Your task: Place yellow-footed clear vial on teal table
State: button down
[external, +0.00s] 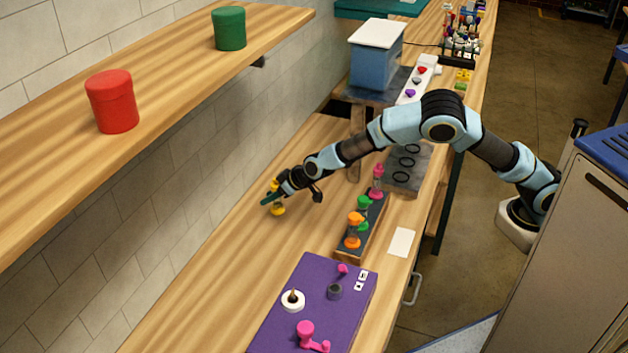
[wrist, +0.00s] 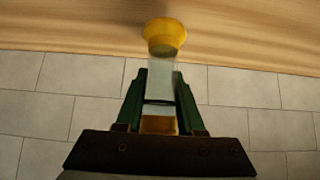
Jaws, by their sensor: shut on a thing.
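The yellow-footed clear vial (external: 277,210) is at my gripper (external: 270,198), over the wooden counter near the tiled wall. In the wrist view my gripper (wrist: 160,95) is shut on the clear middle of the vial (wrist: 164,38). The yellow foot sticks out beyond the fingertips, and the other yellow end shows between the fingers. In the external view the vial looks about upright. I cannot tell whether its foot touches the counter. The teal table (external: 375,12) is at the far top of the external view, partly cut off by the frame.
A rack (external: 368,225) with several coloured vials stands right of my gripper. A purple board (external: 290,325) lies in front. A blue box with a white lid (external: 376,62) stands farther back. Red (external: 112,100) and green (external: 229,28) canisters stand on the shelf. Counter around the vial is bare.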

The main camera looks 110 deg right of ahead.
jog(key=shift+f+p, duration=0.4)
jog(key=shift+f, duration=1.7)
jog(key=shift+f, duration=0.2)
jog(key=c, duration=0.5)
grip_release()
jog(key=shift+a+r, duration=0.1)
jog(key=shift+r, duration=0.2)
jog(key=b+v, duration=0.2)
jog(key=v, duration=0.9)
jog(key=shift+s+a+r, duration=0.15)
jog(key=shift+s+r, duration=0.1)
